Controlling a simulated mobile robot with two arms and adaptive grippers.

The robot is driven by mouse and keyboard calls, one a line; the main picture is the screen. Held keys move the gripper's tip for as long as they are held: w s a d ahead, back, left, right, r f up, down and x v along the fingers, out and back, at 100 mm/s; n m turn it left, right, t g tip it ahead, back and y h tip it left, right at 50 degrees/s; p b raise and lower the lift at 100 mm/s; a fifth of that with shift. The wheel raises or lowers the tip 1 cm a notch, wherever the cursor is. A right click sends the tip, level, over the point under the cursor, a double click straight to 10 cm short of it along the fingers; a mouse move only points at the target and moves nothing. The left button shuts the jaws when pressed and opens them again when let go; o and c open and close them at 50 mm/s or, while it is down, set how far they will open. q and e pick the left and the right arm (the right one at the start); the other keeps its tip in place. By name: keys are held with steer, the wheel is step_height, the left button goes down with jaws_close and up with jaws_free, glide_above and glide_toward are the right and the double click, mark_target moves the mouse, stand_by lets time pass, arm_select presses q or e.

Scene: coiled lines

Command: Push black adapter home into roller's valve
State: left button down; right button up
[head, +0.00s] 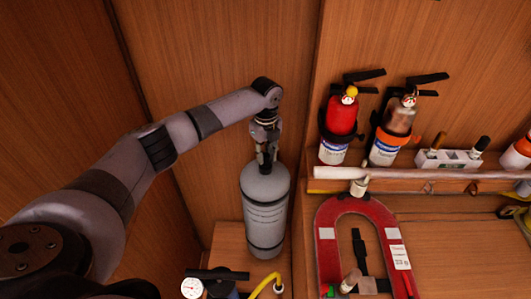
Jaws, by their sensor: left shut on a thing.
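A grey cylinder with dark bands, seemingly the roller (266,215), stands upright near the middle of the head view. My left gripper (264,158) points down right over its top end and is shut on a small dark thing, which fits the black adapter. The fingers and the distance hide most of the adapter and the valve. I cannot tell how deep the adapter sits in the valve. My right gripper is not in view.
A pump with a round gauge (192,287) and a yellow hose (262,286) is at the bottom. To the right are a red horseshoe-shaped thing (327,265), a long white tube (430,175) and two extinguishers, one red (341,115). Wooden walls stand close behind the roller.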

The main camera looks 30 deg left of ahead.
arm_select(q)
steer(key=shift+f, duration=0.55)
steer(key=shift+s, duration=0.1)
steer(key=c, duration=1.6)
jaws_free()
steer(key=shift+o, duration=0.6)
steer(key=o, duration=0.5)
